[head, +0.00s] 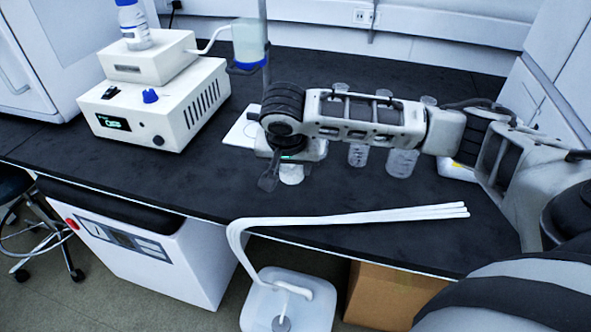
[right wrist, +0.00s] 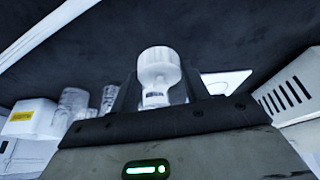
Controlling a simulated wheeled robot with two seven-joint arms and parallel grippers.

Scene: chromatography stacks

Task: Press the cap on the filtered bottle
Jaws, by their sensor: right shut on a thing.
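My right gripper (head: 280,172) points down over the black bench near its front edge. It is shut on a small white object, which shows below it (head: 291,174). In the right wrist view this white object (right wrist: 158,66) has a wide ribbed, rounded end like a cap and a narrower part between the two dark fingers (right wrist: 160,92). I cannot tell whether it is a cap alone or a capped bottle. A bottle with a blue cap (head: 133,25) stands upright on the white instrument at the back left, apart from the gripper. My left gripper is not in view.
A white instrument (head: 155,110) with a blue knob stands at left. A clear vessel with a blue base (head: 250,45) hangs on a rod behind the gripper. Clear glassware (head: 403,162) stands at right, partly behind my arm. White tubes (head: 350,217) cross the front edge above a white container (head: 290,300).

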